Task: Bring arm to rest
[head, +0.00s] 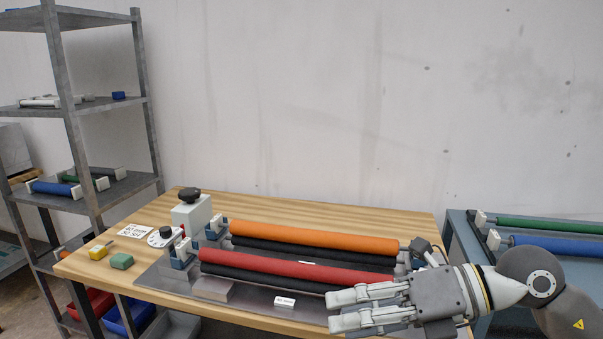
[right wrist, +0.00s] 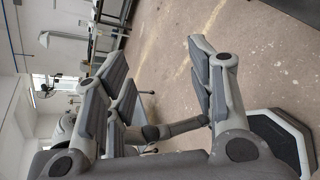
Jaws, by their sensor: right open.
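My right gripper (head: 345,310) is in front of the right end of the plate processor's rollers, with its arm coming in from the right. Its fingers point left in the head view. In the right wrist view its fingers (right wrist: 170,95) are spread apart with nothing between them, and the floor shows beyond. The orange roller (head: 310,237) and the red roller (head: 290,270) lie on the processor with dark rollers beside them. The gripper overlaps the red roller's right end in the picture; I cannot tell whether they touch. My left gripper is not in view.
The wooden table (head: 190,285) carries a yellow block (head: 98,252) and a green block (head: 122,261) at its left. A metal shelf (head: 105,190) stands on the left. A blue-grey bench (head: 462,232) with green and blue rollers is at the right.

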